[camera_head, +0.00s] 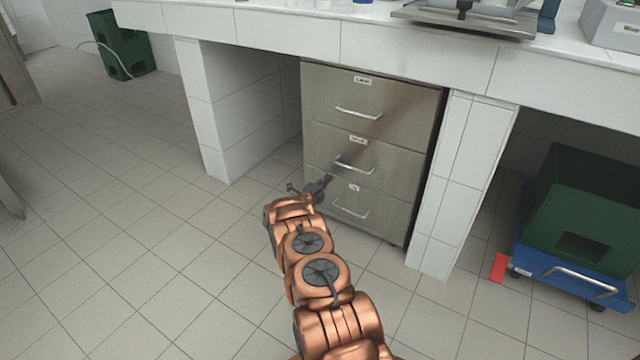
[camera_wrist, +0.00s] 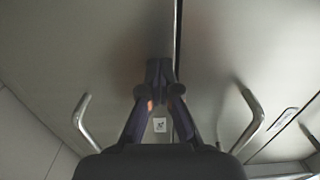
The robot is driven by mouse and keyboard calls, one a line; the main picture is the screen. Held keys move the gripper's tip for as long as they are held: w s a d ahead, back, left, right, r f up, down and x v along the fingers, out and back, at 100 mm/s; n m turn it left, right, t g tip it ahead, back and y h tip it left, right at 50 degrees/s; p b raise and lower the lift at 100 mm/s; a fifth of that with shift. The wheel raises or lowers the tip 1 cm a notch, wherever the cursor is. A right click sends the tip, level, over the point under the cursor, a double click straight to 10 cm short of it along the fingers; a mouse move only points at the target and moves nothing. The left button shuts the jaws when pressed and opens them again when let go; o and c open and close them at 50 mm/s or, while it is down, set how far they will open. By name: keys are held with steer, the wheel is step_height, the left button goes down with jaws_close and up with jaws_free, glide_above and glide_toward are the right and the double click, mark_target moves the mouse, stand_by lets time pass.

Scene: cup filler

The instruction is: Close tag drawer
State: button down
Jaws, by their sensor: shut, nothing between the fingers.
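A grey metal cabinet holds three stacked drawers: the top drawer (camera_head: 385,100), the middle drawer (camera_head: 375,162) and the bottom drawer (camera_head: 375,215). Each has a bar handle and a small white label, too small to read, so I cannot tell which is the tag drawer. All three fronts look flush. My gripper (camera_head: 327,182) is shut and empty, at the left side of the cabinet near the seam between middle and bottom drawers. In the wrist view its joined fingertips (camera_wrist: 160,70) are at or just before the front beside that seam; contact is unclear.
White tiled pillars (camera_head: 455,180) flank the cabinet under a tiled counter (camera_head: 420,55). A green crate (camera_head: 585,215) stands on a blue wheeled base (camera_head: 570,275) at right, beside a red floor mark (camera_head: 498,268).

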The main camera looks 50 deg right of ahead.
steer(key=shift+s+d+r, duration=0.15)
steer(key=shift+d+r, duration=0.1)
steer(key=shift+d, duration=0.2)
steer(key=shift+a, duration=0.15)
steer(key=p+v, duration=0.5)
steer(key=v, duration=0.9)
steer(key=shift+a+f, duration=0.3)
